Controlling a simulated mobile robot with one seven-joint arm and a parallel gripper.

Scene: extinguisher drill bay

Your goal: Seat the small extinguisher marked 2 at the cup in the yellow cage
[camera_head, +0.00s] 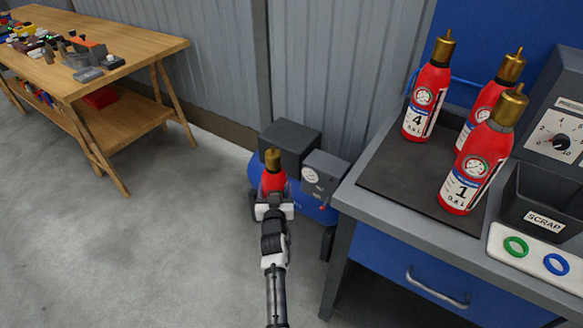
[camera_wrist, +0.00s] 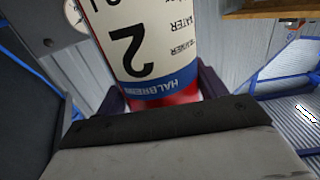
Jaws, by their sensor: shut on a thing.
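The small extinguisher marked 2 is a red bottle with a brass top (camera_head: 273,180). In the wrist view its white label (camera_wrist: 150,45) shows a large black 2 above a blue band. The gripper's dark fingers (camera_wrist: 160,92) show on both sides of the bottle in the wrist view. The base of the bottle is hidden by the gripper. No yellow cage and no cup show in either view.
The workbench (camera_head: 345,195) on the right carries extinguisher 4 (camera_head: 425,95), extinguisher 1 (camera_head: 470,175), a partly hidden third (camera_head: 484,100), and a scrap bin (camera_head: 540,200). A blue compressor (camera_head: 315,205) stands behind my gripper. A wooden table (camera_head: 140,55) is at left. The floor between is clear.

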